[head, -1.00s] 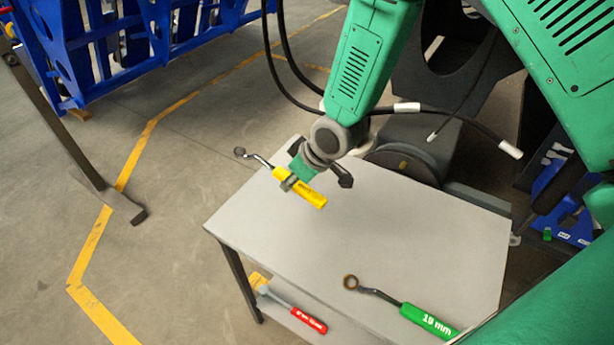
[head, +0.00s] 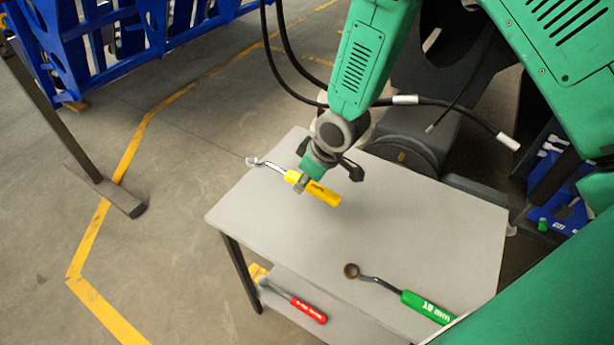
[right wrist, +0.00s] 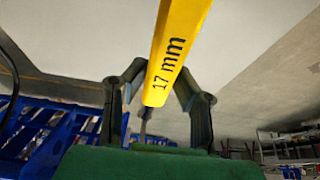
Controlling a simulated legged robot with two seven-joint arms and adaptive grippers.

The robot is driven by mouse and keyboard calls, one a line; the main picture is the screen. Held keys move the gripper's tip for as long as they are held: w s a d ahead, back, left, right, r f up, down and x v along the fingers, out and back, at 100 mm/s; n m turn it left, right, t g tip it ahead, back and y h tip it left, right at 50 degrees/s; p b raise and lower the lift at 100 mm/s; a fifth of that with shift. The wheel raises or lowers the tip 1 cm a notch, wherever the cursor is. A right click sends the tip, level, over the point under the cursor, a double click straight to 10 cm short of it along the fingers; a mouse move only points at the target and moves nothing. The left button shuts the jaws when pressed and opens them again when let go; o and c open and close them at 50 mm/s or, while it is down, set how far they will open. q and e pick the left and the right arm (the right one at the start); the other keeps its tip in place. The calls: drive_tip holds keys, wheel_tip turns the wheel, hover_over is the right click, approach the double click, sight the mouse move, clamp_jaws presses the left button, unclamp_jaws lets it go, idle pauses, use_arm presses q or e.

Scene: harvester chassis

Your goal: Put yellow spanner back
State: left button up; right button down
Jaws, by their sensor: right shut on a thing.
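The yellow spanner (head: 320,192) has a yellow handle and a metal ring head that points left in the head view. My right gripper (head: 304,184) is shut on its handle and holds it over the far left part of the grey table (head: 400,235). I cannot tell exactly how high above the top it is. In the right wrist view the yellow handle (right wrist: 178,45), marked "17 mm", runs between the two dark fingers (right wrist: 152,100). My left gripper is not in view.
A green-handled spanner (head: 425,306) lies on the table's near right part. A red-handled tool (head: 308,311) lies on the lower shelf (head: 345,318). A blue rack (head: 130,40) stands at the back left. The table's middle is clear.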

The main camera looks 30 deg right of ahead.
sight(304, 202)
wheel_tip(304, 202, down, 2)
drive_tip(key=shift+a+f+b, duration=0.1)
drive_tip(key=shift+a+b, duration=0.05)
drive_tip(key=shift+b, duration=0.35)
drive_tip(key=f+b, duration=0.1)
drive_tip(key=f, duration=0.1)
drive_tip(key=d+f+b, duration=0.1)
drive_tip(key=f, duration=0.1)
drive_tip(key=shift+d, duration=0.2)
drive_tip(key=shift+a+f, duration=0.15)
drive_tip(key=shift+a, duration=0.35)
drive_tip(key=c, duration=1.2)
unclamp_jaws()
drive_tip(key=shift+d, duration=0.4)
drive_tip(key=v, duration=1)
drive_tip(key=shift+r, duration=0.35)
drive_tip(key=shift+s+d+r, duration=0.2)
drive_tip(key=shift+s+r, duration=0.1)
drive_tip(key=shift+r, duration=0.2)
